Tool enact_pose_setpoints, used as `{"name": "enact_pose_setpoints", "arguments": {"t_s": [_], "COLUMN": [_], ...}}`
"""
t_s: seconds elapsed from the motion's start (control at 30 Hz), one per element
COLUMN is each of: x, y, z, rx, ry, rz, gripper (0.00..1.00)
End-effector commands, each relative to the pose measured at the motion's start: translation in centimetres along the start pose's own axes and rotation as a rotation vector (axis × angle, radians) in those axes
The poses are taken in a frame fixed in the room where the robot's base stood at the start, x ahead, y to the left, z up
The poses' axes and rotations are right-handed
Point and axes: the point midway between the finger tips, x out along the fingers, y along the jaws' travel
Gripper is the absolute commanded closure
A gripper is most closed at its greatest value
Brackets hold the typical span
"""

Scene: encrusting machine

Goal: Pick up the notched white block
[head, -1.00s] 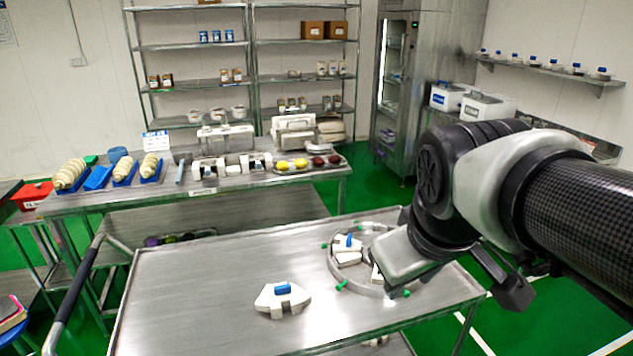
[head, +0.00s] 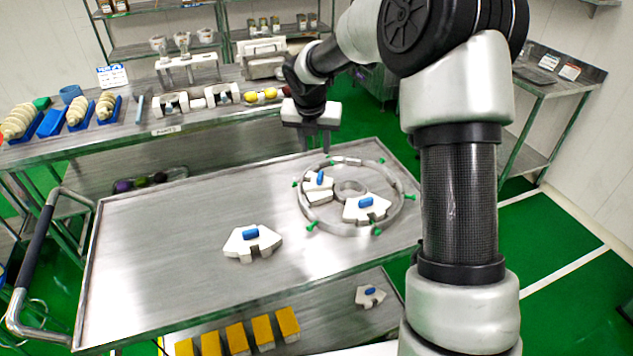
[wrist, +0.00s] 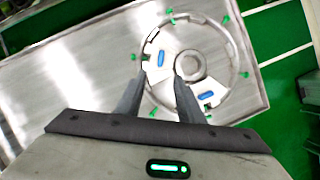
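A notched white block (head: 236,246) with a blue handle sits alone on the steel cart top, left of a ring fixture. Two similar white blocks with blue handles, a left one (head: 326,184) and a right one (head: 352,213), lie inside the ring (head: 303,205); they also show in the wrist view, left (wrist: 152,72) and right (wrist: 209,87). Another notched block (head: 362,299) lies on the lower shelf. My gripper (head: 317,150) points down, above the far side of the ring. In the wrist view its fingers (wrist: 158,92) are apart with nothing held between them.
The ring has green knobs around it and a smaller round hub (head: 351,187) inside. Several yellow blocks (head: 237,338) stand on the lower shelf. A back table (head: 150,138) holds trays and parts. The cart top (head: 160,260) is clear at left.

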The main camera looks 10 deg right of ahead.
Motion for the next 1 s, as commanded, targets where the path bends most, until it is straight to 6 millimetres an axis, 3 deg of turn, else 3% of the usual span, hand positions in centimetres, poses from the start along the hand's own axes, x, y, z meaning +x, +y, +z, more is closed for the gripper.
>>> {"name": "enact_pose_setpoints", "arguments": {"t_s": [0.1,0.4,0.67,1.0], "x": [2.9,8.9,10.8,15.2], "y": [0.0,-0.1,-0.1,-0.2], "z": [-0.3,-0.3,-0.2,-0.4], "rx": [0.001,0.003,0.005,0.005], "ry": [0.006,0.004,0.002,0.002], "rz": [-0.001,-0.002,-0.002,-0.001], "gripper": [0.66,0.66,0.66,0.66]}}
